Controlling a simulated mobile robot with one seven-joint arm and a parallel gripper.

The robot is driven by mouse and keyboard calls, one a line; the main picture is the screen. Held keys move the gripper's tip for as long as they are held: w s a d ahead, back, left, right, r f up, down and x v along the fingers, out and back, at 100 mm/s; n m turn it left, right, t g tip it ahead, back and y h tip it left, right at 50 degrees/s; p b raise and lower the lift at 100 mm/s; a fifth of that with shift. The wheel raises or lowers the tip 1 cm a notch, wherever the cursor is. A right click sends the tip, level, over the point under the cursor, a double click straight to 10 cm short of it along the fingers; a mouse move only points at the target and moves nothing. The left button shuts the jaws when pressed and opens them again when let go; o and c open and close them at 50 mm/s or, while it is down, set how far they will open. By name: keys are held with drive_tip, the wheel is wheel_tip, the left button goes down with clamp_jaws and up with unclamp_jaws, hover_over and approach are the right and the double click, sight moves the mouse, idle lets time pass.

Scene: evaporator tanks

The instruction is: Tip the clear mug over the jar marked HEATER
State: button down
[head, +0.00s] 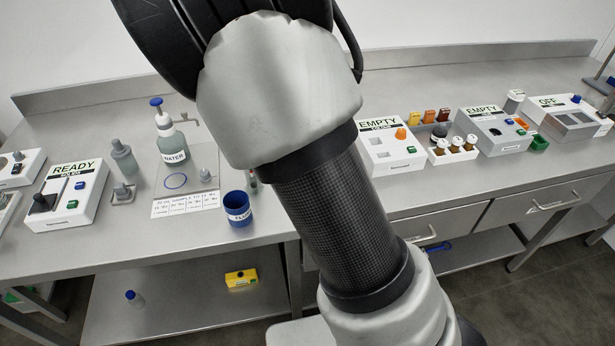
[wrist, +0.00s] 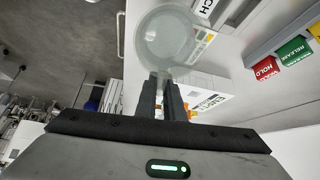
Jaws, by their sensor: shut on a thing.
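The clear mug (wrist: 166,38) shows in the wrist view as a round, see-through shape just beyond my fingertips. My gripper (wrist: 162,84) is shut on it, with the two fingers close together at its near side. I cannot tell the mug's exact tilt or whether anything is in it. In the head view my arm crosses the middle and my gripper and the mug are out of sight. I can read no jar marked HEATER in either view; part of the bench is hidden behind my arm.
On the bench in the head view stand a WATER bottle (head: 172,145), a labelled blue cup (head: 238,208), a READY box (head: 66,197), two EMPTY boxes (head: 390,150) (head: 492,131) and an OFF box (head: 568,122). Red and green labelled blocks (wrist: 295,52) show at right in the wrist view.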

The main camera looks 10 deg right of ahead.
drive_tip(key=shift+a+r+h+p, duration=0.2)
drive_tip(key=shift+r+h+p, duration=0.15)
drive_tip(key=shift+r+h, duration=0.2)
drive_tip(key=shift+a+r+h+p, duration=0.15)
drive_tip(key=shift+r+h+p, duration=0.2)
drive_tip(key=shift+r+h, duration=0.2)
idle(6.9)
